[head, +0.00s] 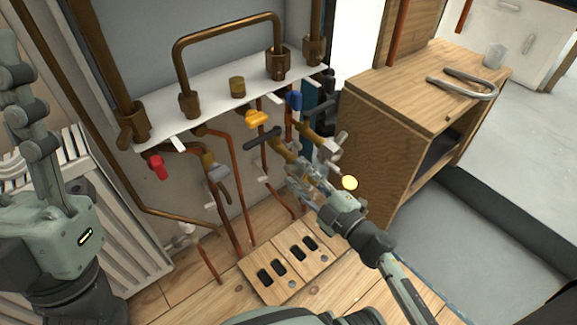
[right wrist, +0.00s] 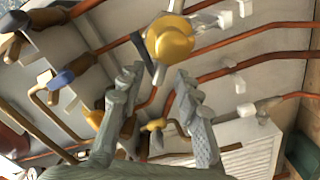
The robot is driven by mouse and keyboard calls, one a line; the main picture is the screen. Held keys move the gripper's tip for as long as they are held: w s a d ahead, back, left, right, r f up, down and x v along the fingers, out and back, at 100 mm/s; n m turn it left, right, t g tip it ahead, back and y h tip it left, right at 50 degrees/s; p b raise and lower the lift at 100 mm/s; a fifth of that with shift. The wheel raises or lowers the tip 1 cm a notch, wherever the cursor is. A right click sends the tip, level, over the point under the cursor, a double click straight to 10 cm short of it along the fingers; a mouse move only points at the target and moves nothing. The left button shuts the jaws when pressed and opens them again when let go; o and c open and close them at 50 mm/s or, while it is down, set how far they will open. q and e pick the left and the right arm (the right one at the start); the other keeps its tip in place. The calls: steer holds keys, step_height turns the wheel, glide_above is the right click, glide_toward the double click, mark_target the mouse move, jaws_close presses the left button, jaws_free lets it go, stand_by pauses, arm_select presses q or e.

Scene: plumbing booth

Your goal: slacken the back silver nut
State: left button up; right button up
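In the head view, a silver fitting (head: 329,149) sits on the brass pipework at the right, just beyond my right gripper (head: 298,178). A second silver nut (head: 218,173) is on the left pipe branch, apart from the gripper. I cannot tell for sure which is the back nut. My right gripper's two fingers are spread in the right wrist view (right wrist: 155,88), with nothing held between them. A brass fitting (right wrist: 155,125) shows beyond the gap.
Red (head: 158,167), yellow (head: 256,119) and blue (head: 295,100) valve handles hang below the white shelf (head: 210,92). A wooden cabinet (head: 400,110) stands right.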

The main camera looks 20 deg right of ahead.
mark_target(294, 171)
steer(key=shift+x, duration=1.8)
steer(key=shift+c, duration=0.2)
jaws_close()
